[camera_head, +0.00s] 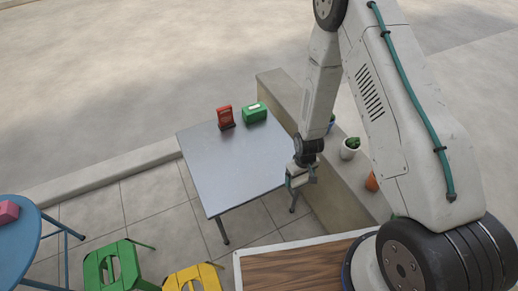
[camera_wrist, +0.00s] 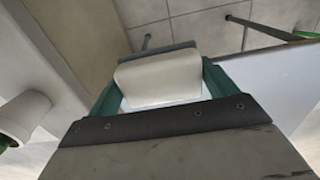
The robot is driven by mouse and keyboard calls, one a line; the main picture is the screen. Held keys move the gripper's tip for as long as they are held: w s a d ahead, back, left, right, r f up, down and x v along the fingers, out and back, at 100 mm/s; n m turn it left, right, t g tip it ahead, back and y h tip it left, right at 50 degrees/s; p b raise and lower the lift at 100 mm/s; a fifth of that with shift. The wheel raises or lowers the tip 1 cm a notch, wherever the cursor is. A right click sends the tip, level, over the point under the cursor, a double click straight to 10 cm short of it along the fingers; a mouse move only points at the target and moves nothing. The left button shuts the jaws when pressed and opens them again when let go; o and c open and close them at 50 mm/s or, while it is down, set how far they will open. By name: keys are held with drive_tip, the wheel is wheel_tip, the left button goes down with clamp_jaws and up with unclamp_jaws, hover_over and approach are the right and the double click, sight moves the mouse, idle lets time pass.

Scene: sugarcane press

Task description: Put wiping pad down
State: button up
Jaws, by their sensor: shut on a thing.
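My gripper (camera_head: 300,180) hangs at the right edge of the grey metal table (camera_head: 225,165), near its front right corner. In the wrist view my gripper (camera_wrist: 160,86) has its teal fingers on both sides of a cream-white block, which I take as the wiping pad (camera_wrist: 158,78). The fingers are shut on it. In the head view the pad is too small to make out clearly. The table top (camera_wrist: 285,75) shows at the right of the wrist view. Whether the pad touches the table cannot be told.
A red stand (camera_head: 225,117) and a green box (camera_head: 255,112) stand at the table's back edge. A low wall (camera_head: 285,95) with potted plants (camera_head: 349,148) runs along the right. A blue table (camera_head: 20,245), a green stool (camera_head: 112,265) and a yellow stool (camera_head: 193,278) are at the lower left. The table's middle is clear.

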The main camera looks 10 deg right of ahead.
hover_over(288, 158)
drive_tip(key=shift+w+f, duration=0.1)
drive_tip(key=shift+f, duration=2.35)
drive_tip(key=shift+f, duration=0.2)
drive_tip(key=o, duration=1.1)
drive_tip(key=shift+c, duration=0.2)
drive_tip(key=shift+r, duration=0.2)
wheel_tip(288, 158, up, 12)
